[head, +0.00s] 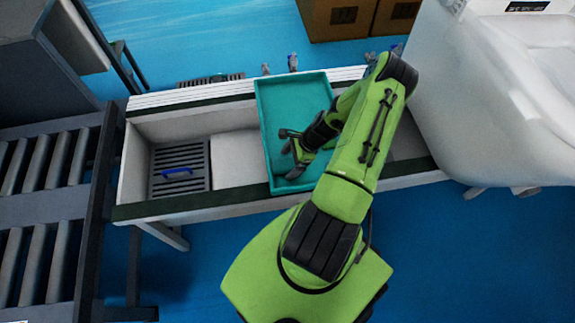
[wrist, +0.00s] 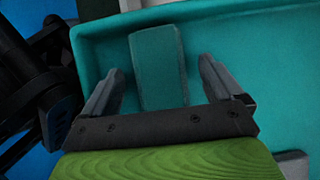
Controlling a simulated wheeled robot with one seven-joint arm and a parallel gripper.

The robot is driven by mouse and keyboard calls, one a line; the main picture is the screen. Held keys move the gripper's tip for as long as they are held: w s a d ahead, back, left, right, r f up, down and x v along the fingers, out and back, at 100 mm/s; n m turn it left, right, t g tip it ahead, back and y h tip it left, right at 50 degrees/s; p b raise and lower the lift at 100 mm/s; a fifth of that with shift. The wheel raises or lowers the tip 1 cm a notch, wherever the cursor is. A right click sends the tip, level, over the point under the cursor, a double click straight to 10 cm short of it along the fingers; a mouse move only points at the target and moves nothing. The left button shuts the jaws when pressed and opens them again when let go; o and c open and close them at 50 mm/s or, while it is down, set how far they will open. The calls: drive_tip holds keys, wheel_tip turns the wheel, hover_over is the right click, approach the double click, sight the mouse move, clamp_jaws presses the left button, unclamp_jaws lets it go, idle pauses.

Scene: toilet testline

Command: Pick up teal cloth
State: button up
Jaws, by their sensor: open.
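The teal cloth (wrist: 158,68) is a folded rectangular block lying in a teal tray (wrist: 250,60), close to the tray's wall in the wrist view. My gripper (wrist: 158,85) is open, with one finger on each side of the cloth and a gap to both sides. I cannot tell how high the fingertips are above the tray floor. In the head view my gripper (head: 290,154) is over the teal tray (head: 272,110), and I cannot make out the cloth there.
The tray rests across a white trough bench (head: 230,155). A dark drain grate (head: 185,155) with a blue-handled item (head: 177,171) lies to the left. A roller conveyor (head: 40,195) stands at far left. A white toilet (head: 495,110) is at right, with cardboard boxes (head: 345,18) behind.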

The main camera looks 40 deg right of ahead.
sight(290, 163)
drive_tip(key=shift+f, duration=0.15)
drive_tip(key=c, duration=1)
wheel_tip(290, 163, up, 10)
drive_tip(key=p, duration=0.3)
drive_tip(key=shift+r, duration=0.2)
drive_tip(key=shift+c, duration=0.2)
